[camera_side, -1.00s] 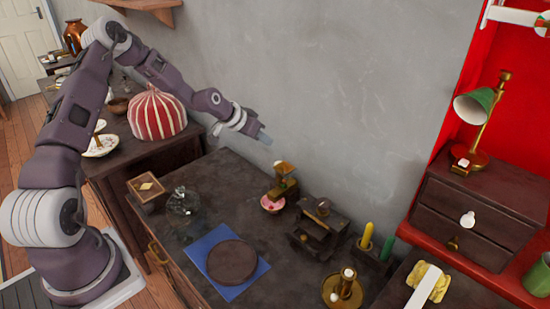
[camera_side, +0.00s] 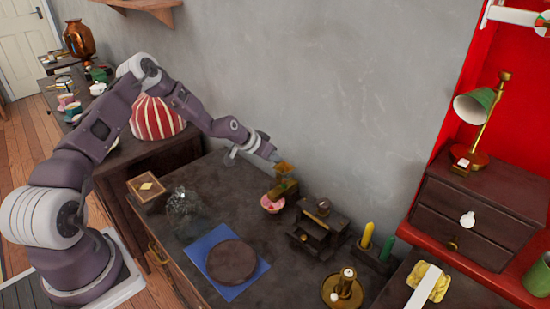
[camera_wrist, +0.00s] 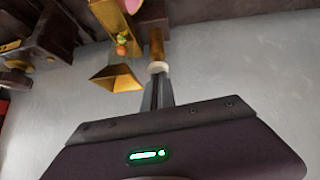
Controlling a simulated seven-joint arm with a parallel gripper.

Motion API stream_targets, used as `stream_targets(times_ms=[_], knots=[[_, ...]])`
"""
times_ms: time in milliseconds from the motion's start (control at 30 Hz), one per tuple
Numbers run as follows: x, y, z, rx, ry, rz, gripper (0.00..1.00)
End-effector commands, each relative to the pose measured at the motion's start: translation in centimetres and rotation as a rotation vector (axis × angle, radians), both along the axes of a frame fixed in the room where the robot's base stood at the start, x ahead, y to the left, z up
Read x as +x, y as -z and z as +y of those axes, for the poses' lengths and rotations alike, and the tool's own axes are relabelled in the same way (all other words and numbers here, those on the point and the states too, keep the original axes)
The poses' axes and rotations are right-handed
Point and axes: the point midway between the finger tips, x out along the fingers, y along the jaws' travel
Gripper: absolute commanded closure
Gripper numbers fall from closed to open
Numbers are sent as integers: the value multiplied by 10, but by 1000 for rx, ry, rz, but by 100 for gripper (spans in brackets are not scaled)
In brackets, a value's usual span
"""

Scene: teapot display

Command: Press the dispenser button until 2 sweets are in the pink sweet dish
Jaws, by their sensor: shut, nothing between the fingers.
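The brass dispenser (camera_side: 284,184) stands towards the back of the dark cabinet top. Its gold funnel (camera_wrist: 114,78) and a few orange and green sweets (camera_wrist: 121,45) show in the wrist view. A pale round cap, which looks like the button (camera_wrist: 158,67), sits on the end of a brown-gold post. My gripper (camera_side: 275,157) is shut and empty, above the dispenser; in the wrist view its fingertips (camera_wrist: 158,78) are right at the cap, and I cannot tell whether they touch. The pink sweet dish (camera_side: 264,204) is below; reddish contents show but cannot be counted.
A dark wooden stand (camera_side: 318,232) and a holder with yellow and green candles (camera_side: 371,252) are to the right. A blue mat (camera_side: 203,245) with a round brown board (camera_side: 232,262), a glass vessel (camera_side: 183,205) and a wooden box (camera_side: 146,188) are to the left.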

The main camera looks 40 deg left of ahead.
Motion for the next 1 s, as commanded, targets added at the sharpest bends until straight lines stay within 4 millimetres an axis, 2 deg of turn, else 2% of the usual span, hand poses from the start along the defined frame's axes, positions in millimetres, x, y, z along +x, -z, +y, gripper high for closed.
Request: stream_targets(times_ms=[167, 867, 1000], knots=[[-1, 18, 0, -2, -1, 3, 100], [-5, 23, -1, -4, 1, 17, 100], [-4, 19, 0, -4, 2, 16, 100]])
